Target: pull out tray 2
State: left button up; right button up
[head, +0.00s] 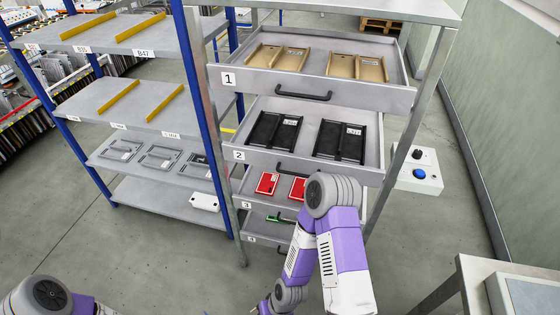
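Tray 2 (262,158) is a grey drawer marked "2" in the rack, below tray 1. Its inside shows, with two black parts (274,131) (340,140) lying in it. Its dark bar handle (293,169) is on the front, partly hidden by my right arm. I cannot tell exactly how far the tray stands out. My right arm's grey and purple links cover the lower right of the rack, and its gripper is not in view. A piece of my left arm shows at the bottom left; its gripper is not in view.
Tray 1 (388,97) above holds tan parts. Tray 3 (246,205) below holds red parts. A blue-posted shelf (150,190) stands to the left. A control box with a blue button (425,184) is right of the rack. A table (470,272) is at the lower right. Floor at left is clear.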

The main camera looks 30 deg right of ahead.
aim_at(300, 163)
jog(key=z, duration=0.55)
jog(key=i, duration=0.8)
jog(key=z, duration=0.8)
